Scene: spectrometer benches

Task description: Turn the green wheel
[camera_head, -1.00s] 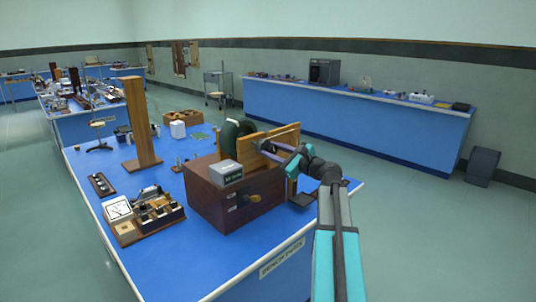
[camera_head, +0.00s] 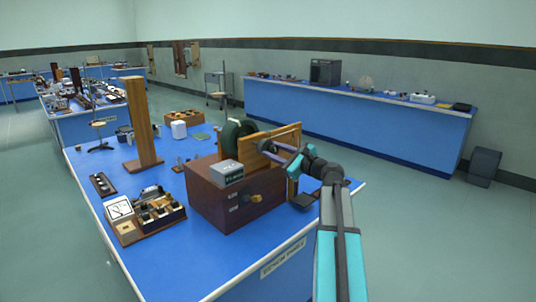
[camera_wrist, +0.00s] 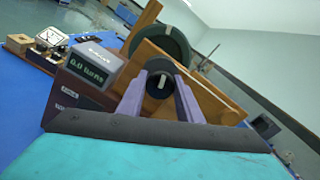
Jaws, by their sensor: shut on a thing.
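The dark green wheel (camera_head: 230,141) stands upright behind a wooden board on a brown box. It also shows in the wrist view (camera_wrist: 174,41), partly hidden by the board. My gripper (camera_head: 270,149) is at the near side of the wooden board. In the wrist view, the purple fingers of my gripper (camera_wrist: 160,84) are shut around a round black knob (camera_wrist: 159,91) with a light bar across its face. The knob sits in front of the board, on the wheel's near side. How it joins the wheel is hidden.
A small grey display unit (camera_head: 227,173) sits on the brown box (camera_head: 232,205), close to my gripper. A tall wooden post (camera_head: 141,125) and a meter board (camera_head: 145,217) stand to the left on the blue bench (camera_head: 88,252).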

